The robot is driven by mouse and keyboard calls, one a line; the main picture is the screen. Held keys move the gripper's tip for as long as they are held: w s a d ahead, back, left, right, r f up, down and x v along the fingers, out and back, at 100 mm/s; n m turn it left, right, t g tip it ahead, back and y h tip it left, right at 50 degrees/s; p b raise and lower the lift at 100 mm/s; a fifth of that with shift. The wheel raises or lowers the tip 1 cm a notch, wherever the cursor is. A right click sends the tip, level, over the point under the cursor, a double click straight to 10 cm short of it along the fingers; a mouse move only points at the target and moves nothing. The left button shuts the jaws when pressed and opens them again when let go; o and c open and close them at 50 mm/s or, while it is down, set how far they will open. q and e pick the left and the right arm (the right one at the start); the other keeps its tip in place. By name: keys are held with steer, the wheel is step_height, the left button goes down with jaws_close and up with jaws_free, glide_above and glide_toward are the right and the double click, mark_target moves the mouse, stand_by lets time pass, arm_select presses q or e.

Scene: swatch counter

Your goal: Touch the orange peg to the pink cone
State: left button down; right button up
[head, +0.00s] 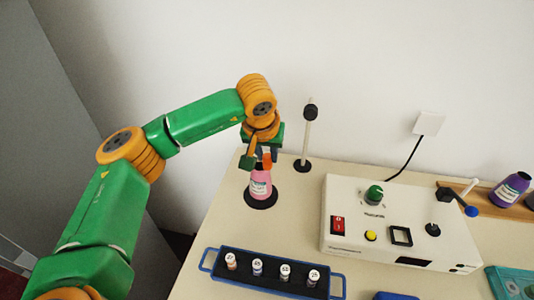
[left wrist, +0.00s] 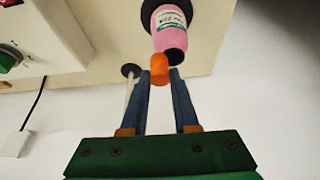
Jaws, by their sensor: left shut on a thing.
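The orange peg (head: 267,160) is held between the fingertips of my left gripper (head: 262,157), which is shut on it. In the left wrist view the peg (left wrist: 159,69) sits between the two blue-grey fingers of the gripper (left wrist: 160,76). The pink cone (head: 260,185) looks like a labelled pink bottle, upright on a black disc, directly below the gripper. In the left wrist view the pink cone's dark-tipped top (left wrist: 169,36) meets the peg's outline. I cannot tell whether they touch or one only overlaps the other. My right gripper is not in view.
A black-knobbed post (head: 308,125) stands just right of the gripper, near the wall. A white control box (head: 350,215) is further right. A blue tray (head: 220,270) with several small vials is in front.

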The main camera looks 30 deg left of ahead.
arm_select(q)
steer(key=shift+f, duration=0.1)
step_height(320, 180, up, 2)
steer(key=shift+w+r+p, duration=0.1)
steer(key=shift+r+p, duration=0.1)
steer(key=shift+p, duration=0.9)
step_height(320, 180, up, 3)
steer(key=shift+f+p, duration=0.1)
steer(key=shift+p, duration=1.1)
